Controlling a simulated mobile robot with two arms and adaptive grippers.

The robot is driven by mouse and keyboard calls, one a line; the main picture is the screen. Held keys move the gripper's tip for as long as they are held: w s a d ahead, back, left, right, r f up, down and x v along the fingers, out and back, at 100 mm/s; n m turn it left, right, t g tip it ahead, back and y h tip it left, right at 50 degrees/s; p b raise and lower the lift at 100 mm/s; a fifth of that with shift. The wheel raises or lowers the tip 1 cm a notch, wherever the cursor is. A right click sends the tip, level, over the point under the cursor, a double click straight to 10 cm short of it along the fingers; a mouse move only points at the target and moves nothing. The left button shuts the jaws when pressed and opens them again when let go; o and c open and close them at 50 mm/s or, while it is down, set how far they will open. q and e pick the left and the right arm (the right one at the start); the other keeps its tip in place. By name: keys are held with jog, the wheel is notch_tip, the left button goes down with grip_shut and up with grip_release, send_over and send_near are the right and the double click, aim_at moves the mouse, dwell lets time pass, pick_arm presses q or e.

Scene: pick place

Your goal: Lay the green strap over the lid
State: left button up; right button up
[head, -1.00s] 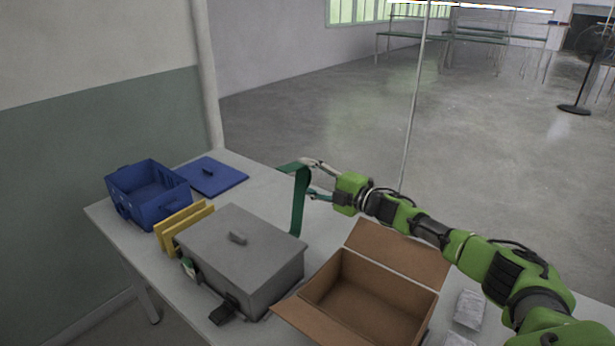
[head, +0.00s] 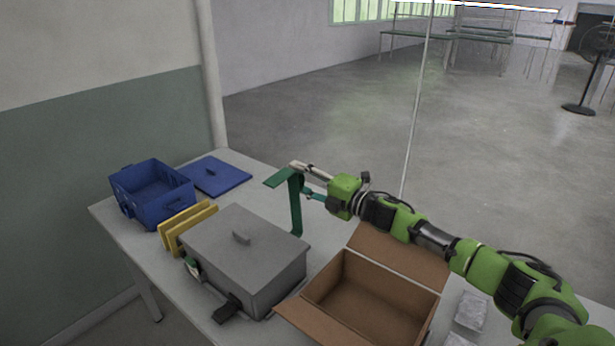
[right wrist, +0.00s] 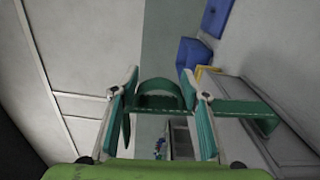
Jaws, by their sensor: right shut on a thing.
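The green strap (head: 296,212) is held in my right gripper (head: 299,179), above the table behind the grey box. One part hangs down and a short flap sticks out to the left. The gripper is shut on the strap; in the right wrist view the strap (right wrist: 240,107) passes between the fingers (right wrist: 160,73) and bows up there. The grey lid (head: 215,255) with its small handle (head: 241,237) sits on the grey box (head: 280,287), to the left of and nearer than the strap. The strap appears clear of the lid. My left gripper is not in view.
An open cardboard box (head: 372,302) stands right of the grey box. A black clip (head: 228,308) is at the grey box's front. Yellow panels (head: 187,223), a blue crate (head: 150,190) and a blue lid (head: 215,176) are at left. Clear bags (head: 471,311) lie at right.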

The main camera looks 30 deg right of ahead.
aim_at(289, 184)
jog(key=a+n, duration=0.1)
jog(key=s+a+n, duration=0.1)
jog(key=a, duration=0.2)
jog(key=shift+s+a+r+n, duration=0.1)
jog(key=shift+s+r+n, duration=0.2)
jog(key=shift+s+n, duration=0.1)
jog(key=shift+s+a+n, duration=0.2)
jog(key=shift+a+n, duration=0.15)
jog(key=shift+a, duration=0.15)
jog(key=shift+s+a+n, duration=0.2)
jog(key=shift+a+n, duration=0.15)
jog(key=shift+a, duration=0.15)
jog(key=o, duration=1.3)
jog(key=shift+o, duration=0.2)
jog(key=v, duration=1.2)
